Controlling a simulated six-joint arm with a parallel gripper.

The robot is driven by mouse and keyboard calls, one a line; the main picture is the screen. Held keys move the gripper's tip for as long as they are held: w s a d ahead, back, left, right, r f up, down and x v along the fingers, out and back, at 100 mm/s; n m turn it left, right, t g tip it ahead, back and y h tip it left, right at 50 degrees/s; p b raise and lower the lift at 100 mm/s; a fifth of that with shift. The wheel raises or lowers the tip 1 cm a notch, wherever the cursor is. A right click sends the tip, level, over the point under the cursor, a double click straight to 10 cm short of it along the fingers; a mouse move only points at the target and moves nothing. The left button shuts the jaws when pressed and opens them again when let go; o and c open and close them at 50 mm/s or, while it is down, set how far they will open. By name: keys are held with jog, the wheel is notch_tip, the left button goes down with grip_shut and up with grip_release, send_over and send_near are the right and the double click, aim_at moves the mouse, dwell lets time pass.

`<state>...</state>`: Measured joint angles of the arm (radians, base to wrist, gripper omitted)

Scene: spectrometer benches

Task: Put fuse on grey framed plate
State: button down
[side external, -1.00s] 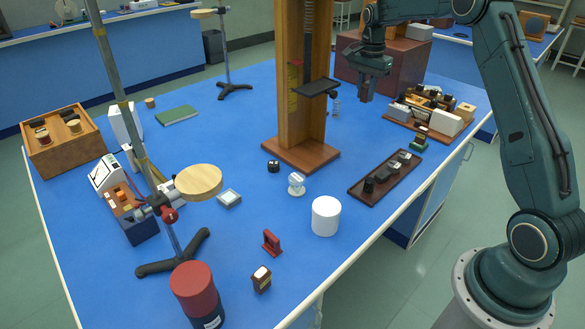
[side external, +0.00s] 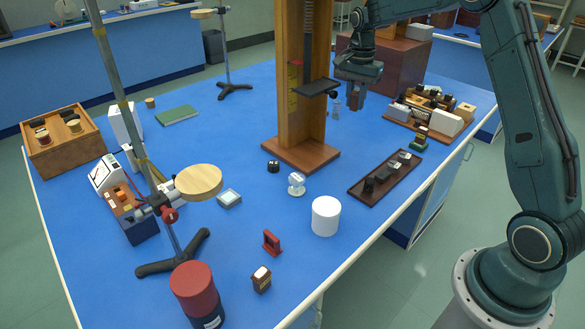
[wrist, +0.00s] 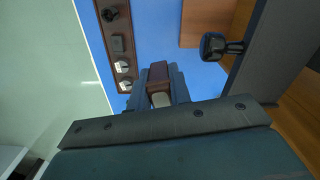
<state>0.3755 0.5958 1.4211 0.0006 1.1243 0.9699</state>
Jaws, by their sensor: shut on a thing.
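My gripper (wrist: 158,92) is shut on a small block with a dark reddish-brown end and a pale cream part, which I take to be the fuse (wrist: 159,72). In the side view my gripper (side external: 356,102) hangs above the bench, right of the wooden column; the held block cannot be made out there.
A round wooden disc on a stand (side external: 199,181) overhangs near the plate.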

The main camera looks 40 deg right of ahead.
jog(key=a+r+n, duration=0.1)
jog(key=a+n, duration=0.4)
jog(key=a, duration=0.8)
jog(key=r+n, duration=0.1)
jog(key=n, duration=0.9)
send_over(230, 197)
jog(key=shift+r, duration=0.1)
jog(key=shift+s, duration=0.1)
notch_tip(230, 197, down, 20)
jog(key=c, duration=1.3)
grip_release()
